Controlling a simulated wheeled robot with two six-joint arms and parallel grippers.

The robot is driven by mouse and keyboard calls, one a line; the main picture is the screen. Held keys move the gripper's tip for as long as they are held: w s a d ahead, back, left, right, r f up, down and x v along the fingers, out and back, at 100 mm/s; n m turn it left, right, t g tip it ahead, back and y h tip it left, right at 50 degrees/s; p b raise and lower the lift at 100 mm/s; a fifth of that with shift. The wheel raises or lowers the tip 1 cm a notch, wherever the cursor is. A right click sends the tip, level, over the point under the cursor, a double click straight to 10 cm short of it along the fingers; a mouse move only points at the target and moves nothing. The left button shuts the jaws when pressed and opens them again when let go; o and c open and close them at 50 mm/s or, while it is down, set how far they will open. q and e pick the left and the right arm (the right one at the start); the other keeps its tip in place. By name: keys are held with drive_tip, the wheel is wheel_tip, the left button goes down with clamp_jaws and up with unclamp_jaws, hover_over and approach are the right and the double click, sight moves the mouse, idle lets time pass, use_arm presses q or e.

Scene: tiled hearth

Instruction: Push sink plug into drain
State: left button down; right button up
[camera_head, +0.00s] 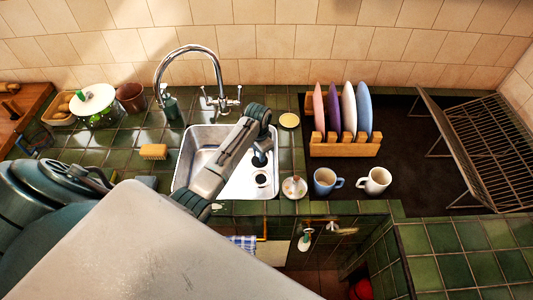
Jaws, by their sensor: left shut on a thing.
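The metal sink (186,172) is set in the green tiled counter. The dark round drain (260,180) shows in the right part of its floor. My left arm reaches across the sink from the left. My left gripper (259,160) points down inside the basin, just behind and above the drain in the picture. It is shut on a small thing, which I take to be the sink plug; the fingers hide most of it. A gap to the drain seems to show, but its height is hard to judge. My right gripper is not in view.
A chrome faucet (215,70) arches behind the sink. A wooden rack (345,148) with several plates, a blue mug (325,181) and a white mug (374,180) stand to the right. A brush (153,152) lies left of the sink. A wire rack (490,150) stands far right.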

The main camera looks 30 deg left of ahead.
use_arm(q)
wheel_tip(320, 180, down, 4)
drive_tip(key=shift+w+f+b, duration=0.1)
drive_tip(key=shift+f+b, duration=0.15)
drive_tip(key=shift+b, duration=0.35)
drive_tip(key=shift+w+f, duration=0.1)
drive_tip(key=shift+f, duration=0.05)
drive_tip(key=shift+r+p, duration=0.25)
drive_tip(key=shift+p, duration=0.3)
drive_tip(key=shift+f+b, duration=1.9)
drive_tip(key=shift+f, duration=1.4)
drive_tip(key=shift+p, duration=0.3)
